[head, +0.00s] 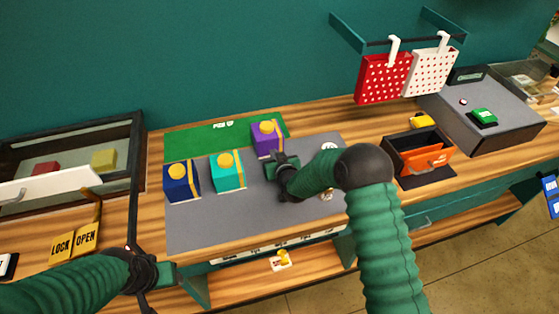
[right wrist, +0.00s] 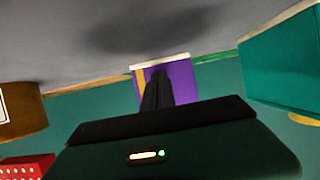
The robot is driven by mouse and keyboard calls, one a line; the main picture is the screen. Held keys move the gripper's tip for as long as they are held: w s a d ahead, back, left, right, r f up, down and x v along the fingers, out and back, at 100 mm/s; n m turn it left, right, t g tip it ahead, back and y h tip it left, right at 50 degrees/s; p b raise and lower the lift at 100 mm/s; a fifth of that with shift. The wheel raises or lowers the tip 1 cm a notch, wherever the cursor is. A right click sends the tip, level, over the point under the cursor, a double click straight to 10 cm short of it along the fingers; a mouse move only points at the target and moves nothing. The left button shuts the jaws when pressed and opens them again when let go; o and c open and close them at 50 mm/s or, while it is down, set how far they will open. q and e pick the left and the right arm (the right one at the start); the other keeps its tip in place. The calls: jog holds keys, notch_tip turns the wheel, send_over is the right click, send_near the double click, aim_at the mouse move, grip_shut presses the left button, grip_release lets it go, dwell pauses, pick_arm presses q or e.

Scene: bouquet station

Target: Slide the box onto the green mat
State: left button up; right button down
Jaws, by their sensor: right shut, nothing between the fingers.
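A purple box (head: 266,139) with a yellow band and round yellow top stands at the front right edge of the green mat (head: 190,142). Its front base seems to be on the grey mat (head: 215,232); how much rests on green is hidden. A teal box (head: 228,172) and a navy box (head: 181,182) stand further left on the grey mat. My right gripper (head: 284,163) is shut and empty, close in front of the purple box, which also shows past the fingers in the right wrist view (right wrist: 180,82); contact is unclear. My left gripper (head: 150,272) is at lower left, its jaws unclear.
An orange-fronted bin (head: 424,160) and a grey unit (head: 490,118) stand right. Red and white dotted bags (head: 384,78) hang behind. The front grey mat is clear.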

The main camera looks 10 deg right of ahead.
aim_at(271, 145)
jog(key=shift+w+a+b, duration=0.15)
jog(key=shift+w+b, duration=0.75)
jog(key=shift+w, duration=0.9)
jog(key=shift+w+a+b, duration=0.2)
jog(key=shift+w+b, duration=1)
jog(key=shift+w, duration=0.8)
jog(key=shift+w+b, duration=0.55)
jog(key=shift+w, duration=0.45)
jog(key=shift+s+r+p, duration=0.15)
jog(key=shift+s+p, duration=0.2)
jog(key=p+v, duration=0.1)
jog(key=v, duration=0.3)
jog(key=shift+s, duration=0.15)
jog(key=shift+s+p, duration=0.4)
jog(key=shift+s, duration=0.3)
